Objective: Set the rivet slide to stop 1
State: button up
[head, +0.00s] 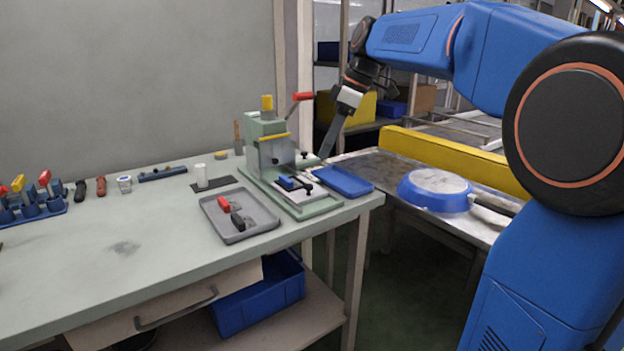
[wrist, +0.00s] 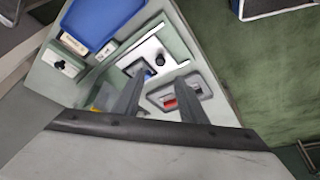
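A green riveting press (head: 268,150) stands at the right end of the bench. On its base is a pale metal slide plate (head: 296,190) with a blue block (head: 287,183) and a black knob (head: 308,187). In the wrist view a pale plate (wrist: 176,50) with a dark knob (wrist: 160,59) lies just beyond the fingertips; it looks like the slide. Stop marks are too small to read. My gripper (head: 328,150) hangs behind and right of the press, above the bench's far right edge. In the wrist view my gripper (wrist: 160,78) has its two fingers apart, with nothing held between them.
A grey tray (head: 211,213) with red and black pieces sits left of the slide. A blue tray (head: 343,181) lies to its right. A blue pan (head: 434,189) rests on the conveyor (head: 372,168) at right. The bench's left middle is mostly clear.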

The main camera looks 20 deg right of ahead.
aim_at(309, 185)
jog(key=x, duration=1)
jog(key=shift+w+a+f, duration=0.1)
jog(key=shift+a+f, duration=0.05)
jog(key=shift+f, duration=0.2)
jog(key=shift+c, duration=0.7)
grip_shut()
